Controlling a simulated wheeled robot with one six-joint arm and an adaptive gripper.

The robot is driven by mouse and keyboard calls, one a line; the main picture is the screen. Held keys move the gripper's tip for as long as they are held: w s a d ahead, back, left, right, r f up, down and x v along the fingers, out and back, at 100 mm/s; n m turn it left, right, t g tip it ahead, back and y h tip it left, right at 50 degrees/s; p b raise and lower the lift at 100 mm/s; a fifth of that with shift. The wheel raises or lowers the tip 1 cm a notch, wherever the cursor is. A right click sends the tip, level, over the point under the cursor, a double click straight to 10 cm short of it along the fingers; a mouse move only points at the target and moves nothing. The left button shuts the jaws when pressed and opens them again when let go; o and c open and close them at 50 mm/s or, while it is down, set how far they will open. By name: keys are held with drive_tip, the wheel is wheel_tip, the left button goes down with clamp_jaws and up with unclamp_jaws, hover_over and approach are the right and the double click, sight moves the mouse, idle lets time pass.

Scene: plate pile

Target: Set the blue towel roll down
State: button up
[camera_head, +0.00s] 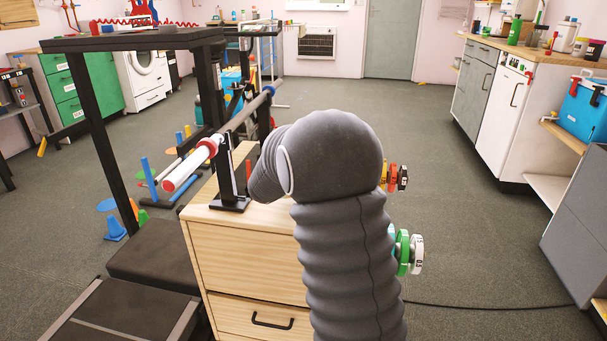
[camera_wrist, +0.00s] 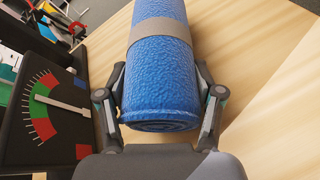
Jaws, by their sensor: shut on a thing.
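The blue towel roll (camera_wrist: 160,75) fills the middle of the wrist view, with a tan band (camera_wrist: 160,31) around it. My gripper (camera_wrist: 161,88) is shut on the roll, with one finger against each side. Pale wood (camera_wrist: 265,115) shows behind and beside the roll; I cannot tell whether the roll touches it. In the head view my own arm covers the gripper and the roll. The wooden cabinet (camera_head: 245,258) stands in front of me there, and its top is partly hidden by my arm.
A black gauge with a red and green scale (camera_wrist: 42,115) stands left of the roll. In the head view a black stand (camera_head: 230,203) is on the cabinet top by a long bar with a red and white end (camera_head: 190,168). Open floor (camera_head: 475,240) lies to the right.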

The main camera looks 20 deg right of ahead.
drive_tip(key=shift+f, duration=0.15)
drive_tip(key=o, duration=1.3)
drive_tip(key=shift+r, duration=0.2)
drive_tip(key=v, duration=1.2)
drive_tip(key=s+m, duration=0.1)
drive_tip(key=s, duration=0.1)
drive_tip(key=s+d+r+m+g, duration=0.1)
drive_tip(key=s+m, duration=0.1)
drive_tip(key=s, duration=0.1)
drive_tip(key=s+d+m+g, duration=0.1)
drive_tip(key=s+m, duration=0.1)
drive_tip(key=s, duration=0.1)
drive_tip(key=shift+r+y, duration=0.3)
drive_tip(key=s+a+f+m+g+y, duration=0.1)
drive_tip(key=s+a+m+y, duration=0.4)
drive_tip(key=s, duration=0.8)
drive_tip(key=s+a+f+m+y, duration=0.1)
drive_tip(key=s+a+m+y, duration=0.3)
drive_tip(key=s+m, duration=0.7)
drive_tip(key=shift+s+a+f+m+g+y, duration=0.3)
drive_tip(key=shift+s+a+g+y, duration=0.1)
drive_tip(key=shift+s+a, duration=0.8)
